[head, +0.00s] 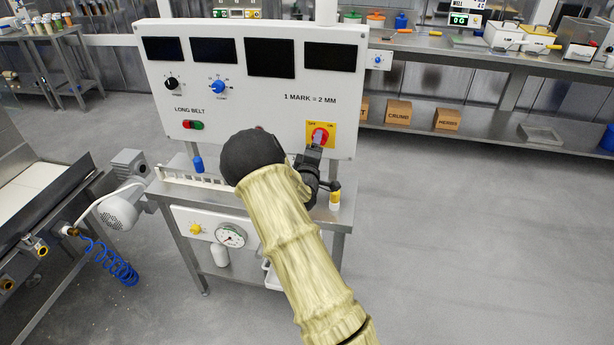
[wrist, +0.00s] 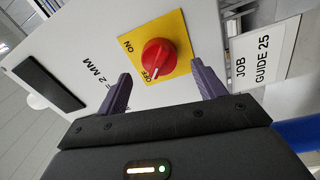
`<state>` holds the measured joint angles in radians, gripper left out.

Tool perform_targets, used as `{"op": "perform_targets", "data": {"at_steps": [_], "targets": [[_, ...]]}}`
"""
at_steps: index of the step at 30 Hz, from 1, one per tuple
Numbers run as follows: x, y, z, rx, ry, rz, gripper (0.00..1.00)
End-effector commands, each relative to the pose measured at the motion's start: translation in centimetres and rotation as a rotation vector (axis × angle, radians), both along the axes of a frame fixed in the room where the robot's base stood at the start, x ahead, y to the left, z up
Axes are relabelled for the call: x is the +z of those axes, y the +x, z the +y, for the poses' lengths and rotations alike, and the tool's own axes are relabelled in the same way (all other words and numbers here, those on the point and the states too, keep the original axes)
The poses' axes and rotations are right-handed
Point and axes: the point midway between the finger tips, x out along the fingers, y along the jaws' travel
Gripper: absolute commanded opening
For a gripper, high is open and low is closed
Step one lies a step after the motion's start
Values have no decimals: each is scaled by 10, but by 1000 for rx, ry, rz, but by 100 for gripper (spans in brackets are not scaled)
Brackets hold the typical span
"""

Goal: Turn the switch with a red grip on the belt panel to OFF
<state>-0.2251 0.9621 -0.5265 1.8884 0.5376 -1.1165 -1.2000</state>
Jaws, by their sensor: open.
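The switch with a red grip (wrist: 159,54) sits on a yellow plate (wrist: 181,32) marked ON and OFF in the wrist view. A pale mark on the grip's edge appears to lie on the side of the OFF label. In the head view, the red grip (head: 320,136) is at the lower right of the white belt panel (head: 250,112), partly behind my gripper (head: 316,151). In the wrist view, my gripper (wrist: 161,70) is open, with one finger on each side of the grip in the picture and visible gaps to it. I cannot tell its depth from the grip.
The panel also carries a black knob (head: 172,83), a blue knob (head: 218,86) and red and green buttons (head: 193,125). A small yellow-topped item (head: 335,197) stands below the switch. A white job guide card (wrist: 262,57) is beside the panel. The floor at right is clear.

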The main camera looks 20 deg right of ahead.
Motion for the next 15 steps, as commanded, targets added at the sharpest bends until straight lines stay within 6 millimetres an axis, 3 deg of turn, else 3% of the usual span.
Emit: {"op": "perform_targets", "data": {"at_steps": [15], "targets": [[-8,-82,56,0,1,3,69]]}}
